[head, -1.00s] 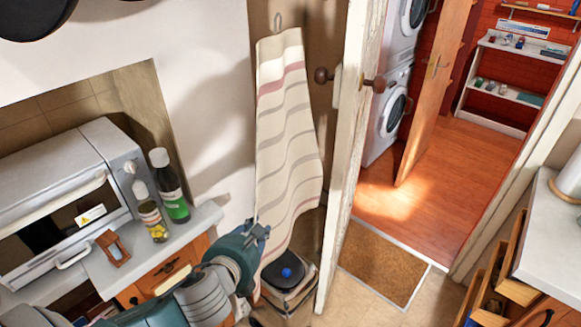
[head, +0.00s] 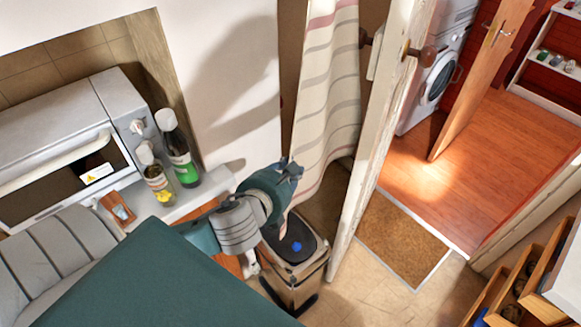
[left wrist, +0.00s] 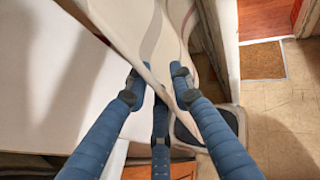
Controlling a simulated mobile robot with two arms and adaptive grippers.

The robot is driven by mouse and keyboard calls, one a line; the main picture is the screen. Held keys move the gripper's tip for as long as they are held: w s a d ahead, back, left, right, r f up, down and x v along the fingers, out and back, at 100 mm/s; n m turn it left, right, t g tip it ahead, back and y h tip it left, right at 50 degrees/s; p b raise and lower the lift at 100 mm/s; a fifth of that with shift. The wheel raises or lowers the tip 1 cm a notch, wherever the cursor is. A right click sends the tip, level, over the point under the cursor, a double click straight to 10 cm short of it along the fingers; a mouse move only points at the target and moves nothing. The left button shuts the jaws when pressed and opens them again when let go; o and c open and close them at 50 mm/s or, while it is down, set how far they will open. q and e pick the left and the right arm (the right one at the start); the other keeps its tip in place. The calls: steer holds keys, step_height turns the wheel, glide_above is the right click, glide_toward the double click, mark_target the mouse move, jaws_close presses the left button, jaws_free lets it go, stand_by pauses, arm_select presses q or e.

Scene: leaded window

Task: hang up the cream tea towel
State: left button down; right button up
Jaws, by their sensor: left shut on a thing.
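The cream tea towel (head: 328,95) with red and grey stripes hangs down between the white wall and the door. Its upper end is outside the head view. My left gripper (head: 290,172) is at the towel's lower left edge. In the left wrist view the towel (left wrist: 132,30) comes down between the fingers of my left gripper (left wrist: 158,80), which are shut on its edge. My right gripper is in neither view.
A pedal bin (head: 297,248) with a dark lid stands below the towel. The door (head: 377,150) with brown knobs is close on the right. Bottles (head: 178,150) and a white oven (head: 60,150) are on the left. A doormat (head: 403,238) lies beyond the door.

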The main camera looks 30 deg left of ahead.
arm_select(q)
steer(key=shift+w+a+f+p, duration=0.1)
steer(key=shift+w+a+p, duration=0.1)
steer(key=shift+p, duration=0.2)
steer(key=w+a+p, duration=0.4)
steer(key=a+p, duration=0.1)
steer(key=a, duration=1)
steer(key=shift+r, duration=0.4)
stand_by(1.0)
steer(key=shift+w, duration=0.1)
stand_by(0.4)
steer(key=shift+c, duration=1.8)
jaws_free()
